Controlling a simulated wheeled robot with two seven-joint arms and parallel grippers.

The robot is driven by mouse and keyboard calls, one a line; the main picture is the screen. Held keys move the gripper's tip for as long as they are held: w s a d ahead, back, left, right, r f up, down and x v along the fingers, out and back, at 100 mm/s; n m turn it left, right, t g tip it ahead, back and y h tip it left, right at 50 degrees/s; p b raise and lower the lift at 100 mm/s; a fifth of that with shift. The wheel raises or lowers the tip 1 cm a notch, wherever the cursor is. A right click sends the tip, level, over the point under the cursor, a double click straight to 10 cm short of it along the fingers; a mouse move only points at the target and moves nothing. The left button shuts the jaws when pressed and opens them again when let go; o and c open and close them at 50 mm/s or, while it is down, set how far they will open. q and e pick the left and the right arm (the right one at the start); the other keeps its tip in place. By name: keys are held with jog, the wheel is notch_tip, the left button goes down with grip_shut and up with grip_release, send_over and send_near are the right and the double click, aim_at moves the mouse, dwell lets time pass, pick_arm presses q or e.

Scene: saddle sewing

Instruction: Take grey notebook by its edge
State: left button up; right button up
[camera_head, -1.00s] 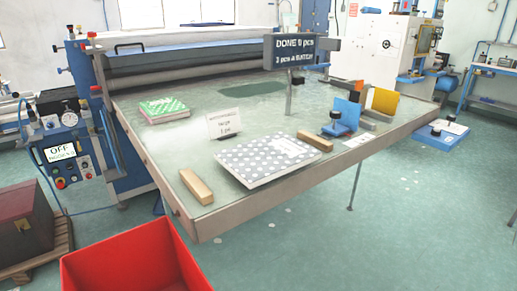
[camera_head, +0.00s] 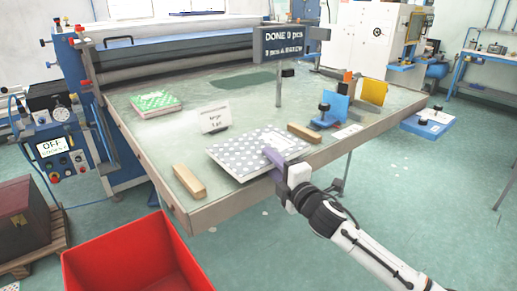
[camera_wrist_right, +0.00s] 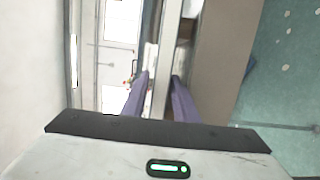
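The grey notebook (camera_head: 240,155), with white polka dots and a pale label, lies flat on the table near its front edge. My right gripper (camera_head: 274,160) is at the notebook's right front edge, with a purple finger over its corner. In the right wrist view the two purple fingers (camera_wrist_right: 160,92) stand apart, one on each side of a pale strip that looks like the notebook seen edge-on. The fingers do not look closed on it. My left gripper is out of view.
A wooden block (camera_head: 189,181) lies left of the notebook, another (camera_head: 304,132) right of it. A small white sign (camera_head: 215,117) stands behind. A green notebook (camera_head: 156,103) lies farther back on the table (camera_head: 150,145). A red bin (camera_head: 135,255) stands in front, below the table.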

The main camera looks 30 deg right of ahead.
aim_at(259, 149)
jog(key=shift+w+d, duration=0.15)
jog(key=shift+w, duration=1.15)
jog(key=shift+w+d, duration=0.15)
jog(key=shift+w, duration=1.15)
grip_shut()
jog(key=shift+r, duration=0.25)
